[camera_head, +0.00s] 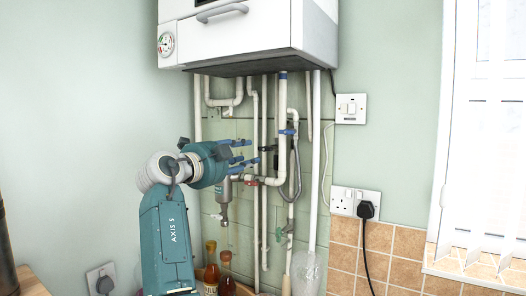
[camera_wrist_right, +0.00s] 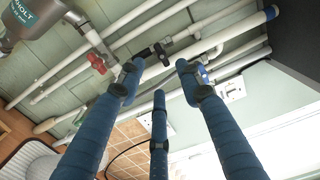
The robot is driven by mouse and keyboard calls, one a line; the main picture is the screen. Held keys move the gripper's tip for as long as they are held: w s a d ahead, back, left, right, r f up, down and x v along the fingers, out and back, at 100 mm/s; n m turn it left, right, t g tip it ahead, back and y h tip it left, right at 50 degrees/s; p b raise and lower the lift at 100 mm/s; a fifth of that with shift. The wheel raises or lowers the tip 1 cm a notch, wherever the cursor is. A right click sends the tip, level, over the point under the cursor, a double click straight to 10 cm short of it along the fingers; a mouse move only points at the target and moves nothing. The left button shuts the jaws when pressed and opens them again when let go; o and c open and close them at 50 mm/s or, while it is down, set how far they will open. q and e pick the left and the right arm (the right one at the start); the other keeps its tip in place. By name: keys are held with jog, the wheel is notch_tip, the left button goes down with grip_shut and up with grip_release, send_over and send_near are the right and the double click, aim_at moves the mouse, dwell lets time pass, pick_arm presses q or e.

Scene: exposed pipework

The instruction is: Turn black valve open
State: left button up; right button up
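The black valve (camera_head: 268,148) is a small dark handle on a white vertical pipe below the boiler. In the right wrist view the black valve (camera_wrist_right: 162,52) lies just beyond the fingertips, near the gap between the upper two. My right gripper (camera_head: 248,154) comes in from the left of the pipes, its blue fingers pointing right at the black valve. In its wrist view the right gripper (camera_wrist_right: 159,82) has its three fingers spread, with nothing between them. Whether a fingertip touches the valve cannot be told. My left gripper is not in view.
A red valve (camera_head: 252,182) sits just below the fingers, a blue valve (camera_head: 288,132) to the right, and a green valve (camera_head: 284,234) lower down. A metal canister (camera_head: 224,192) hangs under the gripper. The white boiler (camera_head: 250,35) overhangs the pipes. Bottles (camera_head: 211,268) stand below.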

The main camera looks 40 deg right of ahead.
aim_at(264, 150)
jog(key=p+x, duration=0.3)
jog(key=x, duration=0.5)
jog(key=shift+s, duration=0.1)
jog(key=shift+d+p, duration=0.45)
jog(key=shift+d, duration=0.05)
jog(key=shift+w+f, duration=0.1)
jog(key=shift+w, duration=0.15)
grip_shut()
